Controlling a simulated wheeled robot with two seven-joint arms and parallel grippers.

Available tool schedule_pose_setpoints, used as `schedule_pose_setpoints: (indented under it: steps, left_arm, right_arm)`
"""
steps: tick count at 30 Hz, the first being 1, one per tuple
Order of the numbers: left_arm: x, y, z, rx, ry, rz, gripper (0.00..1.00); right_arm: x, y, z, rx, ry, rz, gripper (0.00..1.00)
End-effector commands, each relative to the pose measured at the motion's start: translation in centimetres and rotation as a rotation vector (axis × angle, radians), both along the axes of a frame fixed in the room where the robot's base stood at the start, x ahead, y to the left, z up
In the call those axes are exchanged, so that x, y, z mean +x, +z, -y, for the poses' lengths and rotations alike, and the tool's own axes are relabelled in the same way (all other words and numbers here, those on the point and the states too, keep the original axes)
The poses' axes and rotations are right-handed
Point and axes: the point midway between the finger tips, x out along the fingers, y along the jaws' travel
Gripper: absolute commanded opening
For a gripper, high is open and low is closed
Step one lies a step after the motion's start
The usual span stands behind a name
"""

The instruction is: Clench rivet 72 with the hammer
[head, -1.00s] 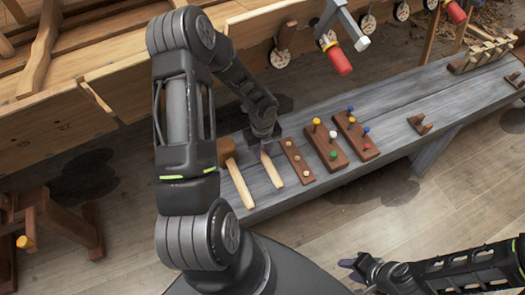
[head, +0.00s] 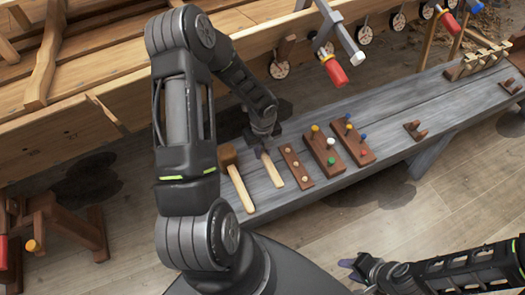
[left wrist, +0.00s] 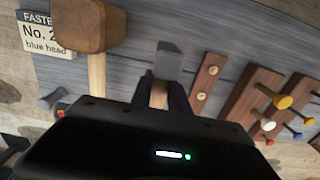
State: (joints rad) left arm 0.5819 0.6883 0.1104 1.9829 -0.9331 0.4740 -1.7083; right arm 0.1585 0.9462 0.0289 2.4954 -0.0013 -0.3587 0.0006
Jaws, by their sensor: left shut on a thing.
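The hammer has a grey head (left wrist: 169,60) and a pale wooden handle (head: 273,170), and it lies over the grey bench. My left gripper (head: 263,143) is shut around the handle just below the head; its dark fingers (left wrist: 161,94) also show in the left wrist view. In the head view the gripper hides the hammer's head. My right gripper (head: 356,268) is low at the right, away from the bench; its jaws are too small to judge. The wooden hull (head: 150,105) runs along the back. I cannot pick out rivet 72.
A wooden mallet (head: 238,184) lies left of the hammer. Brown peg blocks (head: 325,152) with coloured pegs stand to the right on the bench (head: 392,118). A red-ended clamp (head: 335,71) juts from the hull. A trestle (head: 62,225) stands on the floor at left. A card (left wrist: 42,32) reads "blue head".

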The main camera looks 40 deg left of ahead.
Motion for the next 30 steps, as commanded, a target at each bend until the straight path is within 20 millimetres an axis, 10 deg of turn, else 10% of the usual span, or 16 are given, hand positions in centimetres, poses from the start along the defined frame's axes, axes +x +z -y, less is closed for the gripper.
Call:
schedule_pose_setpoints:
  steps: [8, 19, 20, 30]
  left_arm:
    - [0.1, 3.8, 0.0, 0.0, 0.0, 0.001, 0.0]
    - [0.1, 4.0, 0.0, 0.0, 0.0, 0.001, 0.0]
    - [0.1, 4.0, 0.0, 0.0, -0.001, 0.001, 0.18]
    - [0.1, 4.0, 0.0, 0.0, -0.001, 0.001, 0.0]
  right_arm:
    - [0.0, 3.3, 0.0, 0.0, -0.001, -0.001, 0.36]
    - [0.0, 3.5, 0.0, 0.0, 0.001, -0.002, 0.36]
    - [0.0, 3.5, 0.0, 0.0, 0.001, -0.002, 0.36]
    - [0.0, 3.5, 0.0, 0.0, 0.001, -0.002, 0.36]
